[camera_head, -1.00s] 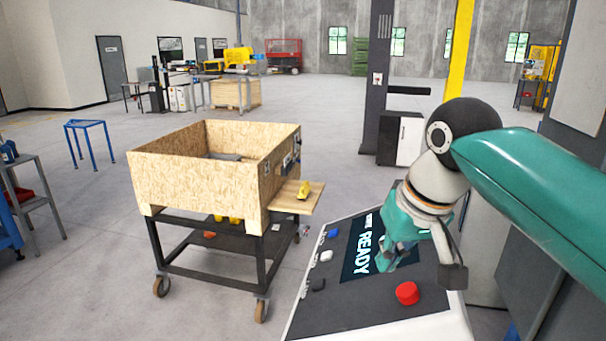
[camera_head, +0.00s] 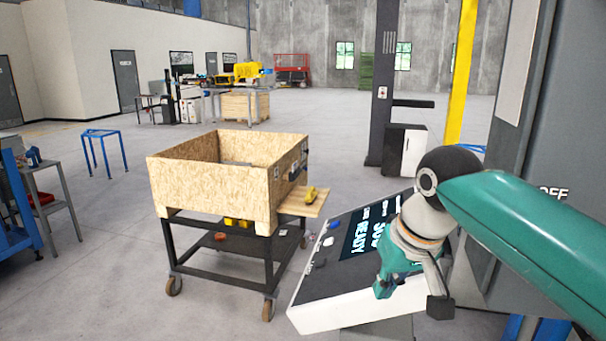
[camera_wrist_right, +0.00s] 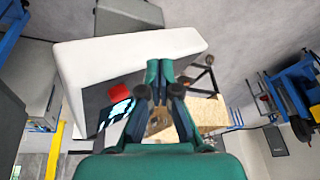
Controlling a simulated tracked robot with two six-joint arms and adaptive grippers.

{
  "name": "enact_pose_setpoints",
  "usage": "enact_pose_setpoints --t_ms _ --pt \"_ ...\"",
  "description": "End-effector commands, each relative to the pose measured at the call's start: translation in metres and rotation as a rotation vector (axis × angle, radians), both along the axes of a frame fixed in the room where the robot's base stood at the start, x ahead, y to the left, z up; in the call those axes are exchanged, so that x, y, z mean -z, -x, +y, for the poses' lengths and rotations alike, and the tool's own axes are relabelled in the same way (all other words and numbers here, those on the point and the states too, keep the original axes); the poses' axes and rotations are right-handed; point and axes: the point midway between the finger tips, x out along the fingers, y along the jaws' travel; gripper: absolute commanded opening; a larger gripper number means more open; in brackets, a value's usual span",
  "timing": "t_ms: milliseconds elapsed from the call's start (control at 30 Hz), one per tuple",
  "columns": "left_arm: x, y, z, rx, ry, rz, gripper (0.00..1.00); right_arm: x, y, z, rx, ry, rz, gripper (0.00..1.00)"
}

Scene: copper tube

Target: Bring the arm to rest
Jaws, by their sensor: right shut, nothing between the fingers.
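My right arm (camera_head: 530,235) comes in from the right in the head view. Its teal right gripper (camera_head: 384,287) hangs down in front of the control panel and hides part of it. In the right wrist view the two fingers of the gripper (camera_wrist_right: 160,72) meet at the tips, shut with nothing between them. My left gripper is not in view.
The control panel (camera_head: 320,291) has a lit screen (camera_head: 362,238) reading READY. Its red button (camera_wrist_right: 120,90) shows in the wrist view. A wooden crate (camera_head: 208,188) on a wheeled cart (camera_head: 218,251) stands left of the panel.

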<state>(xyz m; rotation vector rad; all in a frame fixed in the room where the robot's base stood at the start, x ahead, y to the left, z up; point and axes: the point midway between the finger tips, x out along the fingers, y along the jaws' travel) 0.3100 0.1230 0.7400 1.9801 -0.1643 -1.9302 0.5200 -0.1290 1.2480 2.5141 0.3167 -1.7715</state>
Motion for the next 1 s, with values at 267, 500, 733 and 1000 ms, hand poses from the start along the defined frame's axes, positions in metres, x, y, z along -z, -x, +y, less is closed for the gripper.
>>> enact_pose_setpoints --t_ms 267,500,733,1000 --pt "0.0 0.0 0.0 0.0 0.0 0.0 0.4 0.082 -0.023 0.014 -0.024 -0.018 0.049 0.0" --pt "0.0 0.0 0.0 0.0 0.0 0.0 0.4 0.194 -0.029 0.024 -0.03 -0.067 0.116 0.0" --pt "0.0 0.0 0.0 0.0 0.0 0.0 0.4 0.349 0.016 0.025 0.029 -0.161 0.218 0.0" --pt "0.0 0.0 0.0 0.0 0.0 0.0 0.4 0.48 0.142 0.015 0.199 -0.254 0.325 0.0"
